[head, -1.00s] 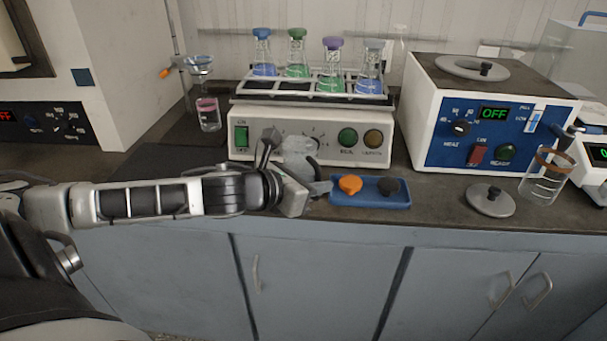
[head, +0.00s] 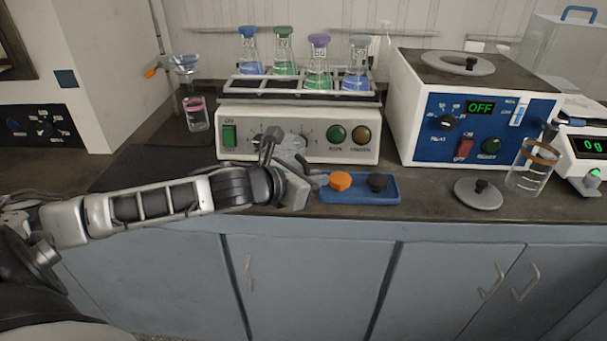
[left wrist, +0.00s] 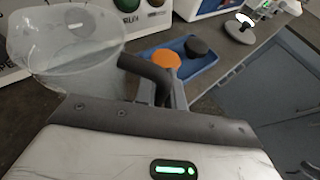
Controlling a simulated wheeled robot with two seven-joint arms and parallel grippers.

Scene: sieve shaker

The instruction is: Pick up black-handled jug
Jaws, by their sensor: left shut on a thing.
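The black-handled jug is a clear, wide-mouthed vessel. Its clear body (left wrist: 65,50) fills the upper left of the left wrist view, and its black handle (left wrist: 146,70) curves out to the right. My left gripper (left wrist: 160,98) is shut on this handle. In the head view my left gripper (head: 290,180) is in front of the shaker, just left of the blue tray. There, part of the jug (head: 292,145) shows above and behind the gripper; the rest is hidden. I cannot tell whether its base touches the bench. My right gripper is not in view.
The blue tray (head: 360,198) with an orange and a black stopper lies close to the right. The shaker (head: 300,152), carrying several stoppered flasks, stands behind. A grey lid (head: 478,196) and a glass beaker (head: 531,170) are farther right. Dark bench (head: 150,165) is clear to the left.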

